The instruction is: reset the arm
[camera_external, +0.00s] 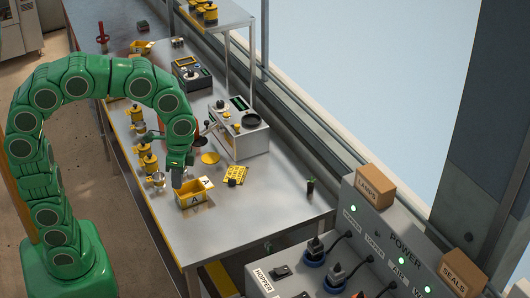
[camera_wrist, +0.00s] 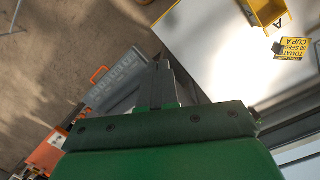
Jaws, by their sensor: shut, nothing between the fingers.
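My green arm arches over the left part of the external view. The yellow box also shows in part at the top of the wrist view (camera_wrist: 268,12), apart from the fingers. A yellow label reading "CUP A" (camera_wrist: 293,48) lies near it.
Small yellow-lided pots (camera_external: 148,160) line the table's front edge. A power panel (camera_external: 385,240) is at right. The table's front right is clear.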

